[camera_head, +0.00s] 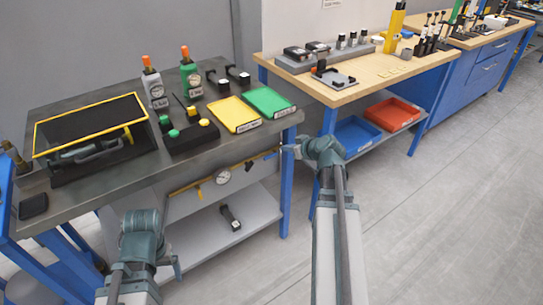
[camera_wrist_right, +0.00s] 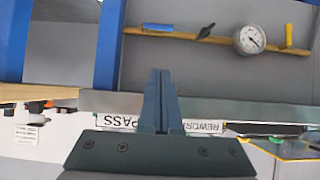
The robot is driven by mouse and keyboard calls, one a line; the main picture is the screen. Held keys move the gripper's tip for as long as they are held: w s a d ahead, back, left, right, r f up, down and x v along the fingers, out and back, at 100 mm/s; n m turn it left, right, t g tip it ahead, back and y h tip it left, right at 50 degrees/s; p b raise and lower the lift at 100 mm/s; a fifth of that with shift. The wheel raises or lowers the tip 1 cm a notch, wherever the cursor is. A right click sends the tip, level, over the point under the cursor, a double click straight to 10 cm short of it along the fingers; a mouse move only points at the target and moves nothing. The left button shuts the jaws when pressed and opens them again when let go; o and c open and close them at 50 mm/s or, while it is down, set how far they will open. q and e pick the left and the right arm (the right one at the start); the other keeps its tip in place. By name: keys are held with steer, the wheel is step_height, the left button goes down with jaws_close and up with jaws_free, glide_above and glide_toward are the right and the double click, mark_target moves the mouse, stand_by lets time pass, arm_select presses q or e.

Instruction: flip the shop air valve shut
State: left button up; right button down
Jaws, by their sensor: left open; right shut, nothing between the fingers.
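A yellow pipe (camera_head: 180,190) runs along the front below the dark bench top. It carries a round gauge (camera_head: 223,177), a yellow handle (camera_head: 198,193), a black handle (camera_wrist_right: 206,31) and a blue handle (camera_wrist_right: 158,28). The right wrist view shows this row upside down. The blue handle lies along the pipe, the yellow one stands across it, and the black one is tilted. I cannot read which one is shop air. My right gripper (camera_head: 286,149) is shut and empty near the pipe's right end, apart from the handles in the wrist view (camera_wrist_right: 161,76). My left gripper (camera_head: 177,266) is open, low at the left.
The dark bench top (camera_head: 75,195) holds bottles, a yellow tray (camera_head: 234,114), a green tray (camera_head: 269,102) and a yellow-rimmed case (camera_head: 90,122). A blue bench leg (camera_head: 287,190) stands near my right gripper. A grey lower shelf (camera_head: 190,232) lies under the pipe.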

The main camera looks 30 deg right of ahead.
steer(key=shift+s+f+b+x, duration=0.25)
steer(key=shift+f+b+x, duration=0.15)
steer(key=shift+b+x, duration=1.5)
steer(key=shift+s+f+b+x, duration=0.35)
steer(key=shift+b+x, duration=0.95)
steer(key=shift+x, duration=1.1)
steer(key=shift+s+f+b+x, duration=0.2)
steer(key=shift+f+b+x, duration=0.2)
steer(key=shift+b+x, duration=1.5)
steer(key=shift+w+f+p, duration=0.15)
steer(key=shift+w+p, duration=0.05)
steer(key=shift+p, duration=0.1)
